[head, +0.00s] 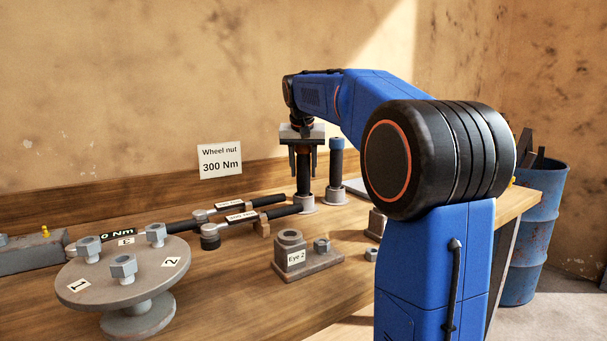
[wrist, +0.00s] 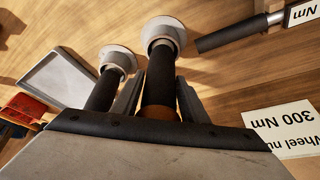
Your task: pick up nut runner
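Two upright tools with black grips stand on the bench, each on a round grey foot. I take them to be nut runners, but I cannot tell which one the task names. One tool (head: 304,175) is below my gripper; the wrist view shows its dark shaft (wrist: 160,80) with an orange-brown band near the palm. The other tool (head: 337,170) has a blue top and stands just to the right; it is at left in the wrist view (wrist: 104,90). My gripper (head: 303,160) points down, its fingers (wrist: 160,98) on both sides of the first shaft, apparently open with narrow gaps.
Two torque wrenches (head: 245,203) lie left of the tools. A hub (head: 95,275) with bolts and numbers stands front left. A grey "Eye 2" block (head: 310,262) sits in front. A "Wheel nut 300 Nm" card (head: 220,160) stands behind. A blue barrel (head: 535,230) is right.

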